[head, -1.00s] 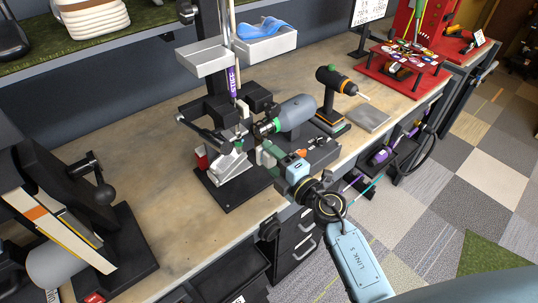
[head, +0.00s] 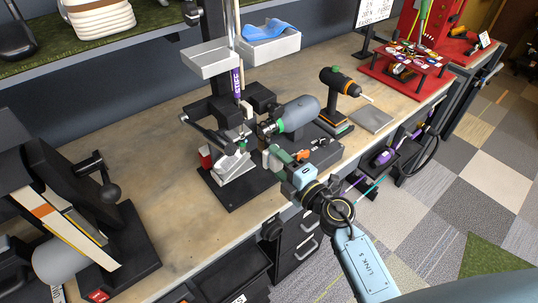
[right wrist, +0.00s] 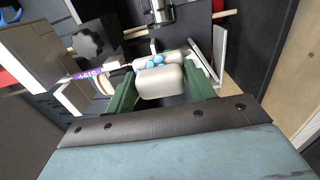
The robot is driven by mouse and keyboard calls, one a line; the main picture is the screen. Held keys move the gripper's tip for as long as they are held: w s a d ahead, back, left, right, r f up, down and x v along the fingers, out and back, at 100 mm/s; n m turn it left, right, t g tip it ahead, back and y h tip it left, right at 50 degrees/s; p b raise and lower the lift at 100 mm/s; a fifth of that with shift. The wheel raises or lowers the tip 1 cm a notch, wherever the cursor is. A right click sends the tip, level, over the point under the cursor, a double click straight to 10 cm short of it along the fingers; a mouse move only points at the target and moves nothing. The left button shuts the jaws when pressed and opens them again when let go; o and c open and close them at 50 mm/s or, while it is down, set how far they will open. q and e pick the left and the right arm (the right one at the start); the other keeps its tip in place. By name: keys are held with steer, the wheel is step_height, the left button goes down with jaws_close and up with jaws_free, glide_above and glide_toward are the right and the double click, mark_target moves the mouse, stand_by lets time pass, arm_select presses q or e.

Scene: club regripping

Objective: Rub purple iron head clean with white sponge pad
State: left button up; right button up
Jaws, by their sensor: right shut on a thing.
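A club with a purple band (head: 237,83) stands upright in a black stand on the bench, and a silver iron-like head (head: 232,163) sits low at its base. The purple band also shows in the right wrist view (right wrist: 88,74). My right gripper (head: 283,161) is just right of that stand, with green fingers. In the right wrist view it is shut on a white sponge pad (right wrist: 160,82), with small blue bits behind it. I cannot tell whether the pad touches the head. My left gripper is not in view.
A black-based machine (head: 85,225) is at the left. A white bin (head: 270,47) holds a blue cloth. The bench (head: 170,180) left of the stand is bare.

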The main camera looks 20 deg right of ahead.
steer(key=x, duration=0.6)
steer(key=shift+x, duration=1.1)
stand_by(0.6)
steer(key=shift+s, duration=0.1)
steer(key=a, duration=0.1)
steer(key=s+a+p, duration=0.1)
steer(key=a, duration=0.1)
steer(key=shift+s+a, duration=0.1)
steer(key=shift+a, duration=0.2)
steer(key=d, duration=0.2)
steer(key=w+d, duration=0.1)
steer(key=shift+w+d+r, duration=0.1)
steer(key=shift+w+d, duration=0.15)
steer(key=shift+d, duration=0.15)
